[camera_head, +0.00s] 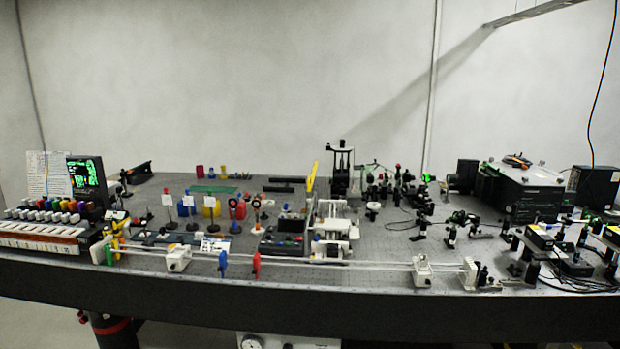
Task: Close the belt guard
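A thin yellow panel (311,180) stands up, leaning slightly, at the middle of the bench. It may be the belt guard in a raised position, but it is seen nearly edge-on and too small to be sure. Just to its right and nearer is a white mechanism (333,226) with roller-like parts. I cannot make out a belt or the panel's hinge. My gripper is not in view.
The long dark bench (380,270) is crowded. A white rail runs along its front edge, with a blue clip (222,263) and a red clip (256,265). A screen (86,175) stands left; a black instrument box (522,190) and optical mounts stand right.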

